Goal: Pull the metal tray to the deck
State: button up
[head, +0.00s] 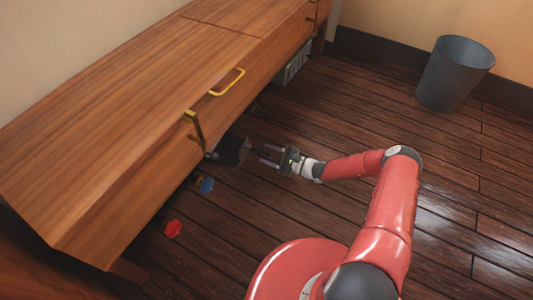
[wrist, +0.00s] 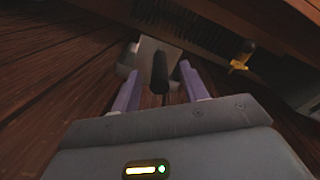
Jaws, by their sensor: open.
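A flat grey piece that looks like the metal tray (head: 233,150) sticks out from under the front of the wooden cabinet, low over the deck (head: 290,215). In the wrist view the grey piece (wrist: 150,50) lies straight ahead, with a dark upright handle-like part (wrist: 160,72) in front of it. My gripper (head: 268,156) is open just right of the tray in the head view. In the wrist view its two purple fingers (wrist: 160,75) stand on either side of the dark part. I cannot tell whether they touch it. Most of the tray is hidden under the cabinet.
The long wooden cabinet (head: 120,120) overhangs the tray and has yellow handles (head: 227,82). A blue piece (head: 206,185) and a red piece (head: 173,228) lie near its base. A vented grey box (head: 293,65) sits beneath it farther back. A bin (head: 453,75) stands right; deck between is clear.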

jog(key=v, duration=0.6)
jog(key=shift+s+d+p, duration=0.1)
jog(key=shift+d+p, duration=0.15)
jog(key=shift+p, duration=0.1)
jog(key=s+d+r+n+g+h, duration=0.1)
jog(key=s+r+n+g+h, duration=0.3)
jog(key=r, duration=0.6)
jog(key=s+r+n+g+h, duration=0.1)
jog(key=s+r+n+h, duration=0.3)
jog(key=r, duration=0.6)
jog(key=s+d+r+n+g+h, duration=0.1)
jog(key=s+r+n+g+h, duration=0.4)
jog(key=r, duration=0.6)
jog(key=s+d+r+n+t+h, duration=0.2)
jog(key=s+d+r+t, duration=0.15)
jog(key=s+r, duration=0.45)
jog(key=s+d+r+n+t+h, duration=0.1)
jog(key=s+d+r+t, duration=0.1)
jog(key=s+r+t, duration=0.6)
notch_tip(320, 180, up, 11)
jog(key=s+g+p, duration=0.1)
jog(key=g+p, duration=0.2)
jog(key=p, duration=0.9)
jog(key=shift+s+a+r+p, duration=0.25)
jog(key=shift+s+p, duration=0.05)
jog(key=shift+p, duration=0.05)
